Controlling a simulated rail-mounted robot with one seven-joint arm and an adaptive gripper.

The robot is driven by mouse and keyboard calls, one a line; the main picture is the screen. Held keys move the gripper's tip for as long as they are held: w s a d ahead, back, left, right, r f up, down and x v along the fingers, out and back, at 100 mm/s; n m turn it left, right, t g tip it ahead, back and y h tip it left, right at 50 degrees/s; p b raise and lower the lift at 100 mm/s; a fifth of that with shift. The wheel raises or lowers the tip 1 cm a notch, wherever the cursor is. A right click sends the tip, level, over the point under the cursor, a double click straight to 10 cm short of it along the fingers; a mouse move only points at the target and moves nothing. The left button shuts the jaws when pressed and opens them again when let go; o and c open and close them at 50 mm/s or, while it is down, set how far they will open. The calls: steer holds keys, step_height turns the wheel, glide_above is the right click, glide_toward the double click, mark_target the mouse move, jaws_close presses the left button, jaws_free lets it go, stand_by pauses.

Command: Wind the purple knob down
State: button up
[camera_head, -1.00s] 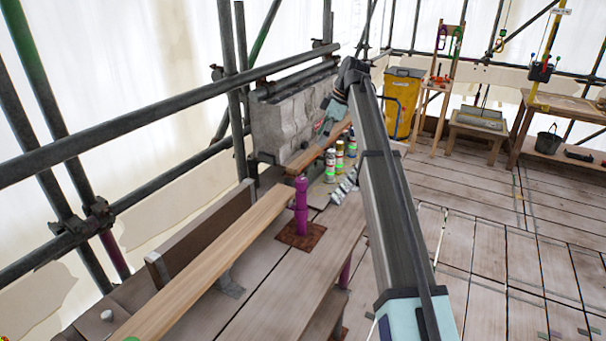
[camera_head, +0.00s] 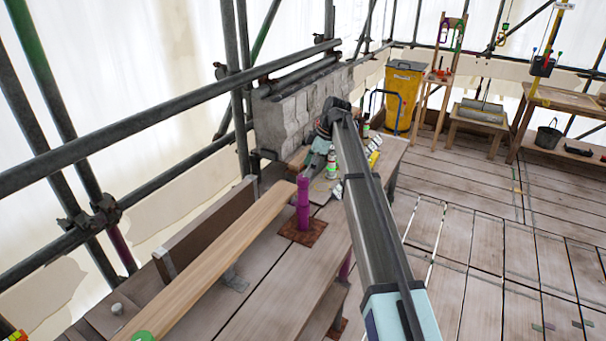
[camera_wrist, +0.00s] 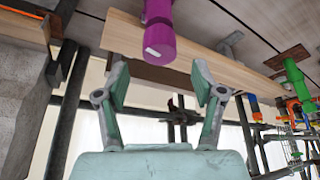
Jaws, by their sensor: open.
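The purple knob (camera_head: 302,188) tops an upright purple post on a rusty square plate fixed to the bench. In the wrist view the purple piece (camera_wrist: 158,38) comes in from the top edge, just beyond the fingertips and roughly centred between them, with a pale mark on its end. My gripper (camera_wrist: 160,82) is open and empty, its two teal fingers spread apart and not touching the purple piece. In the head view my gripper (camera_head: 312,163) is above and behind the knob, partly hidden by my own wrist.
A long wooden plank (camera_head: 215,255) runs just left of the post. Spray cans (camera_head: 332,160) stand on the bench behind my gripper. A carved stone block (camera_head: 290,120) and scaffold poles (camera_head: 160,115) bound the left and back. The floor at right is open.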

mark_target(303, 177)
steer(key=shift+p+x, duration=0.7)
steer(key=shift+x, duration=1.9)
steer(key=shift+c, duration=0.3)
steer(key=c, duration=1.1)
